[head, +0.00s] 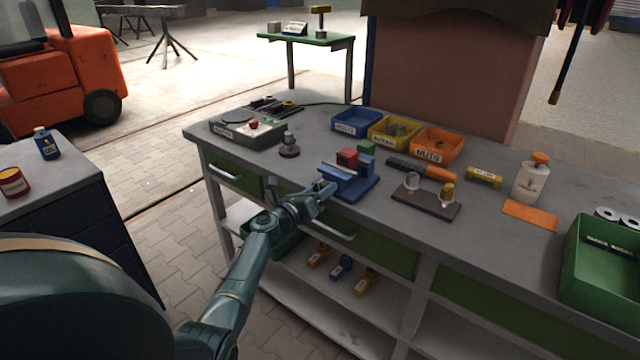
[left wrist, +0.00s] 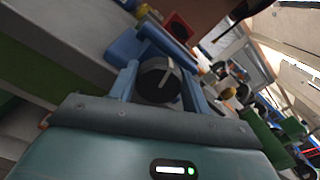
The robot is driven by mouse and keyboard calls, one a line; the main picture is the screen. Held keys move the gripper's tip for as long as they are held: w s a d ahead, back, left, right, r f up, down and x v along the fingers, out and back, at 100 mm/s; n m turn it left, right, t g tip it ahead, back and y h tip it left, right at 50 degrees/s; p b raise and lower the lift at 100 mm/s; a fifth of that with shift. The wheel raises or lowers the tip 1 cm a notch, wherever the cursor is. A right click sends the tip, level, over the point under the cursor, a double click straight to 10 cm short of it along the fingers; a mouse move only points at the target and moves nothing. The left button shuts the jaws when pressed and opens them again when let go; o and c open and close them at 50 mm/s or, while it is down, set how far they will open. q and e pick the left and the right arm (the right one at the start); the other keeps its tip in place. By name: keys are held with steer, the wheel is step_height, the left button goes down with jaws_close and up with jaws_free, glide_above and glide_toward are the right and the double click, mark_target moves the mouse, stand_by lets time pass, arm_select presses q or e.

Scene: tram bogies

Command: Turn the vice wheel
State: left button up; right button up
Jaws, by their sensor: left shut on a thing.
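The blue vice (head: 350,184) stands at the front edge of the grey workbench, with a red block (head: 346,157) at its top. My left gripper (head: 324,189) reaches in from the left to the vice's front side. In the left wrist view the dark round vice wheel (left wrist: 157,84), with a pale bar mark on its face, sits between the two blue fingers. The gripper is shut on the wheel. The red block also shows beyond it in the left wrist view (left wrist: 179,27). In the head view the wheel is mostly hidden by the gripper. My right gripper is in neither view.
Behind the vice are blue (head: 356,121), yellow (head: 394,132) and orange (head: 437,145) bins. A board with two knobs (head: 425,203) lies right of the vice. A dark stepped weight (head: 289,148) stands to its left. A green crate (head: 600,270) is at the far right.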

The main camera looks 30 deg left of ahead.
arm_select(q)
steer(key=shift+n+p, duration=0.9)
steer(key=shift+n, duration=0.5)
steer(key=shift+f, duration=0.1)
steer(key=o, duration=1)
steer(key=s, duration=0.8)
steer(key=s+a, duration=0.1)
steer(key=s, duration=0.4)
steer(key=shift+p, duration=0.4)
